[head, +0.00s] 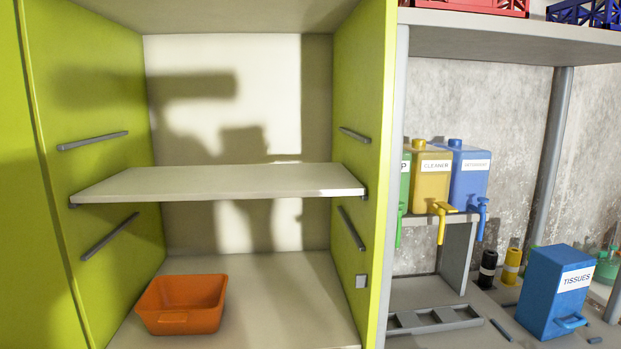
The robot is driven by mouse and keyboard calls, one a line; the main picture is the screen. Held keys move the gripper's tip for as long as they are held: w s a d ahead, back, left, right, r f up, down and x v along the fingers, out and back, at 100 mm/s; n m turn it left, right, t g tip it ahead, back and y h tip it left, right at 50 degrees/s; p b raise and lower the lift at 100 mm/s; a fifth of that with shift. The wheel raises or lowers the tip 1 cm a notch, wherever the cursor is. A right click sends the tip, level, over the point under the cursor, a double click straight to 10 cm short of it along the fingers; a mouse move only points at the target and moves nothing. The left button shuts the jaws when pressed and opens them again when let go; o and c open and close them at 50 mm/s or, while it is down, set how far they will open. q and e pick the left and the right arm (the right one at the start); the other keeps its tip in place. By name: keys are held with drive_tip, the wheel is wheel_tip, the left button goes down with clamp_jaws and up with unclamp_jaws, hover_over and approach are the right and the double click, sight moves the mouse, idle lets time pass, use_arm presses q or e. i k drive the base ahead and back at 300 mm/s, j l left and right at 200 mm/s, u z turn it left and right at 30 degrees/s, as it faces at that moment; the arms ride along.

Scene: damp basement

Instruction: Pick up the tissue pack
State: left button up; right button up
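The tissue pack (553,293) is a blue upright box with a white label reading TISSUES and a blue handle or spout low on its front. It stands on the grey lower shelf at the right of the head view. Neither of my grippers shows in the head view. Only dark shadows, partly arm-like in shape, fall on the back wall of the green cabinet.
A green cabinet (363,130) with a middle shelf (220,183) holds an orange bin (181,304) at its bottom. Yellow (431,180) and blue (469,178) dispensers stand on a raised stand left of the pack. A grey post (550,150) rises behind it.

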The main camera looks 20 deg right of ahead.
sight(558, 278)
drive_tip(key=z, duration=2.25)
drive_tip(key=i+l+u, duration=0.1)
drive_tip(key=i+l, duration=0.35)
drive_tip(key=i+l+u, duration=0.15)
drive_tip(key=i+l, duration=0.3)
drive_tip(key=i+l+u, duration=0.1)
drive_tip(key=i+l, duration=0.3)
drive_tip(key=l, duration=0.2)
drive_tip(key=i+l+u, duration=0.1)
drive_tip(key=i+l, duration=0.3)
drive_tip(key=l, duration=0.2)
